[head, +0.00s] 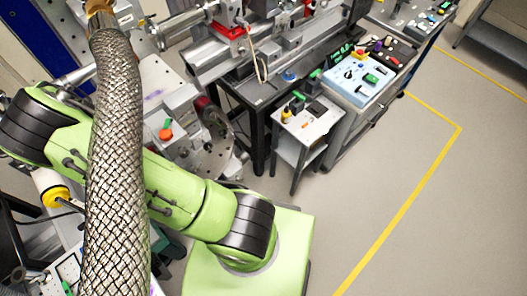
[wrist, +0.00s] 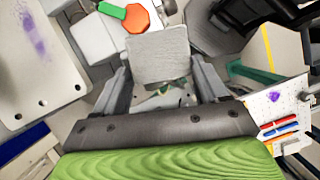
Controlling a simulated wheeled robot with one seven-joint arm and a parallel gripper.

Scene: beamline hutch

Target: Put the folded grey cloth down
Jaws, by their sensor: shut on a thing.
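The folded grey cloth (wrist: 160,52) is a flat, pale grey square pad in the wrist view. It sits between the two grey fingers of my gripper (wrist: 162,78), which is shut on it. Its far edge reaches past the fingertips. In the head view I cannot make out the cloth or the fingers; the braided hose and green arm cover much of the left side. Whether the cloth touches anything below it cannot be told.
In the wrist view an orange octagonal piece (wrist: 137,18) lies just beyond the cloth, with a white plate (wrist: 35,85) at left and pens (wrist: 280,127) at right. In the head view a small side table (head: 308,125) holds several items. Floor (head: 370,185) at right is clear.

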